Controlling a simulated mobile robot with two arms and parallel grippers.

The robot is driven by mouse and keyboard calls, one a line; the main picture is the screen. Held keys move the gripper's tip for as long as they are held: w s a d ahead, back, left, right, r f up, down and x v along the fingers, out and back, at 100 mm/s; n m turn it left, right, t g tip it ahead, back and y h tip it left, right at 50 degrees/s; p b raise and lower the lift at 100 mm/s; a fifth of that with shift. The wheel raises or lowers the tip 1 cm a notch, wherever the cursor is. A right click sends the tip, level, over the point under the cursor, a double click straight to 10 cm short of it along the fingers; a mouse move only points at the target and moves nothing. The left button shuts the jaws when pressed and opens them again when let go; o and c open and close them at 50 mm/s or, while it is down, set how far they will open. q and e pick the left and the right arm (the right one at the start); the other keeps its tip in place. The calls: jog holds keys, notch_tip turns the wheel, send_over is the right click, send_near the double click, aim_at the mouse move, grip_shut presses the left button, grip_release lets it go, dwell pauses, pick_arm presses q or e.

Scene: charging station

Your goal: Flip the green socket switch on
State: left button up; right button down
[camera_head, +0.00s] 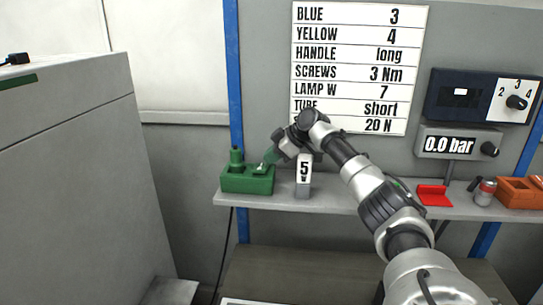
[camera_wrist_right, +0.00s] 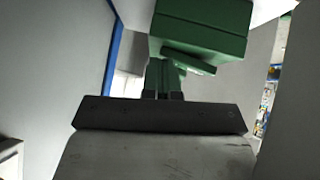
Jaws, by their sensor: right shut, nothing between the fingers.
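The green socket box (camera_head: 247,183) sits on the left end of the grey shelf. A green upright piece (camera_head: 236,160) stands on its left part. A pale switch (camera_head: 260,169) shows on its right part; whether it is on or off I cannot tell. Contact is not clear. My left gripper is not in view.
A small stand marked 5 (camera_head: 303,178) is close right of the box, under my right arm. The shelf (camera_head: 340,203) also carries a red holder (camera_head: 434,195), a can (camera_head: 485,192) and an orange bin (camera_head: 518,192). A blue post (camera_head: 234,70) rises behind the box.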

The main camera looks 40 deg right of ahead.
jog(key=shift+f, duration=0.1)
jog(key=shift+d+r+p, duration=0.1)
jog(key=shift+r+p, duration=0.65)
jog(key=shift+s+d+r+b, duration=0.25)
jog(key=shift+s+r+b, duration=0.05)
jog(key=shift+r+b, duration=0.1)
jog(key=b+v, duration=0.2)
jog(key=v, duration=0.7)
jog(key=shift+s+r+b, duration=0.25)
jog(key=shift+s+b, duration=0.05)
jog(key=shift+f, duration=0.1)
